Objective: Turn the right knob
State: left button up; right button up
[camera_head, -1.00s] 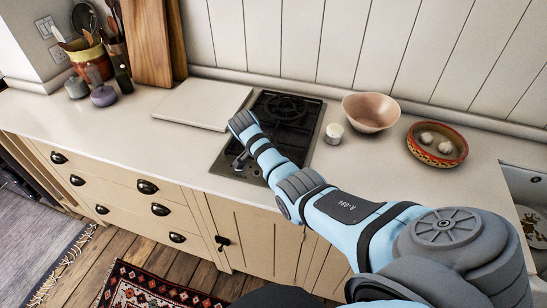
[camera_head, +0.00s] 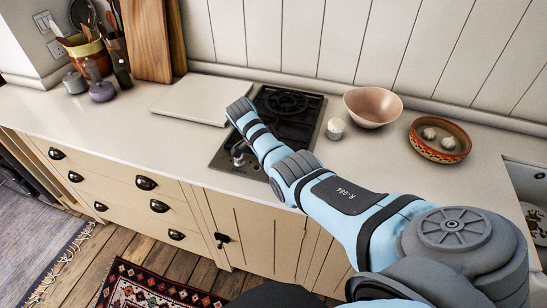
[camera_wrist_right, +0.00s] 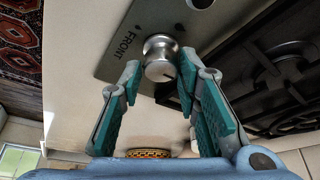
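The right knob (camera_wrist_right: 160,57) is a round silver metal knob on the hob's front panel, beside the word FRONT. In the wrist view my right gripper (camera_wrist_right: 158,68) has its two teal-padded fingers apart, one on each side of this knob. I cannot tell whether either pad touches it. A second silver knob (camera_wrist_right: 200,3) is cut off at the top edge of that view. In the head view the hob (camera_head: 304,112) is partly covered by my right arm, which hides the right knob and most of the gripper. My left gripper is not in view.
A cream board (camera_head: 198,100) lies left of the hob. A white candle-like jar (camera_head: 335,129), a pink bowl (camera_head: 373,107) and a patterned dish (camera_head: 440,158) with white bulbs stand to the right. Black grates (camera_wrist_right: 262,75) rise beside the knobs. The front counter is mostly clear.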

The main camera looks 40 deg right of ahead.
jog(key=shift+o, duration=1.1)
jog(key=shift+s, duration=0.1)
jog(key=v, duration=0.7)
jog(key=shift+r, duration=0.25)
jog(key=shift+a, duration=0.1)
